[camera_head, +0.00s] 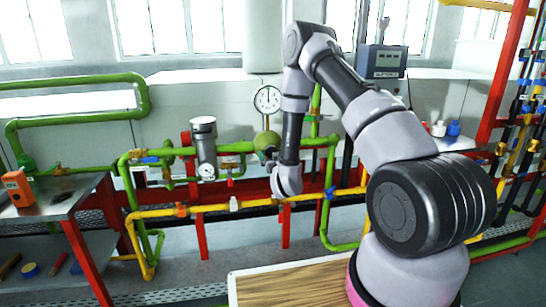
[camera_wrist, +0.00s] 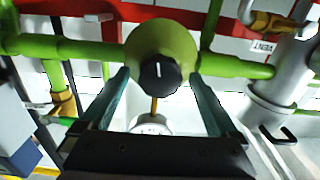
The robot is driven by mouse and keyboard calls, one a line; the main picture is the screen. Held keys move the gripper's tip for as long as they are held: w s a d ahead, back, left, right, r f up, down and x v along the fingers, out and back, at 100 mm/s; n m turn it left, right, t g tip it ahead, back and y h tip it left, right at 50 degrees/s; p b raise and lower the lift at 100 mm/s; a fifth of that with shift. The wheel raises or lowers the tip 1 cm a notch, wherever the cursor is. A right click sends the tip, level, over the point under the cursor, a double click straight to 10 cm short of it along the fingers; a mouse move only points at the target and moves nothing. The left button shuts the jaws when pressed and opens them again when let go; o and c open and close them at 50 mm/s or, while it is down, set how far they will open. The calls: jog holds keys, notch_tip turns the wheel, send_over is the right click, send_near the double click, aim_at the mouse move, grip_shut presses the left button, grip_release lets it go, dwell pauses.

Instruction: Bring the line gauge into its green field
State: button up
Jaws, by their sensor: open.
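The line gauge (camera_head: 267,99) is a round white dial on a stem above a green round valve body (camera_head: 266,142) in the head view. Its needle points about straight up; no green field can be made out. In the wrist view the gauge (camera_wrist: 151,124) appears below the valve body (camera_wrist: 160,38), partly hidden by my gripper's body. A black knob (camera_wrist: 158,74) with a white mark sits on the valve body. My gripper (camera_wrist: 160,76) is open, its fingers on either side of the knob with a gap at each. In the head view its fingers are hard to make out.
Green pipes (camera_head: 75,118) and yellow pipes (camera_head: 155,212) run around the valve. A grey cylinder with a small dial (camera_head: 204,145) stands left of it. A red beam (camera_wrist: 95,10) runs behind. A metal bench (camera_head: 50,196) stands at left, a wooden tabletop (camera_head: 290,285) in front.

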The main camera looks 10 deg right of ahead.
jog(key=s, duration=1)
jog(key=shift+s, duration=0.35)
jog(key=w+d+r+m+g+h, duration=0.1)
jog(key=d+r+m+g, duration=0.15)
jog(key=r, duration=0.85)
jog(key=d+r+m+g, duration=0.2)
jog(key=d+r+m, duration=0.2)
jog(key=r, duration=0.7)
jog(key=s+r+n+g+y, duration=0.1)
jog(key=s+r+g, duration=0.2)
jog(key=s, duration=1.1)
jog(key=s+r+n+g+y, duration=0.1)
jog(key=s+r, duration=0.6)
jog(key=s, duration=0.7)
jog(key=shift+s+a+r+g+y, duration=0.35)
jog(key=shift+a+g+y, duration=0.15)
jog(key=shift+g, duration=0.65)
